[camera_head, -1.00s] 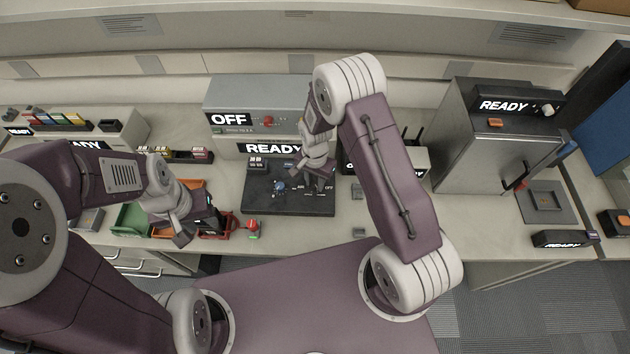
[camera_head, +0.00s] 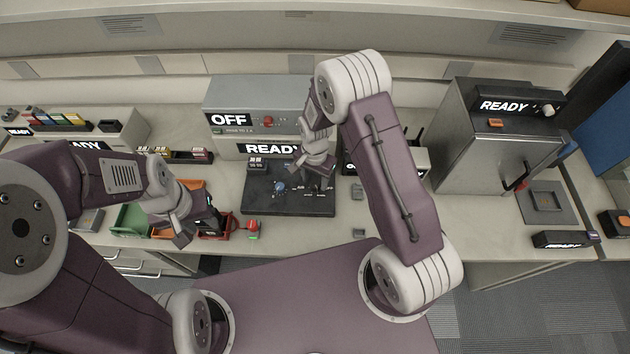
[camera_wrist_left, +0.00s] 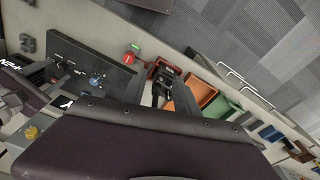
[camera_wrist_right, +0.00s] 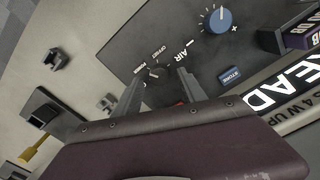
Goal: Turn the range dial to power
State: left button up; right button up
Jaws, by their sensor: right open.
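The range dial (camera_wrist_right: 157,73) is a small dark round knob on a black panel (camera_wrist_right: 118,62), with small labels around it including POWER and OFFSET. In the right wrist view it shows between the fingertips of my right gripper (camera_wrist_right: 161,76), which is open. I cannot tell whether the fingers touch it. I cannot make out clearly where its pointer stands. In the head view my right gripper (camera_head: 322,182) is over the right part of the panel and hides the dial.
A blue AIR knob (camera_wrist_right: 217,19) and a blue button (camera_wrist_right: 229,75) sit on the same panel. A grey unit reading OFF (camera_head: 287,92) stands behind.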

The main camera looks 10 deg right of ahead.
notch_tip(320, 180, up, 8)
jog(key=shift+f+b, duration=0.15)
jog(key=shift+b, duration=0.15)
notch_tip(320, 180, up, 8)
jog(key=t, duration=0.2)
send_over(315, 184)
jog(key=s+d, duration=0.4)
jog(key=d, duration=0.1)
jog(key=s+f+n, duration=0.1)
jog(key=s+n, duration=0.7)
jog(key=s, duration=0.1)
jog(key=shift+s+d+g, duration=0.35)
jog(key=shift+d+g, duration=0.05)
jog(key=shift+s, duration=0.15)
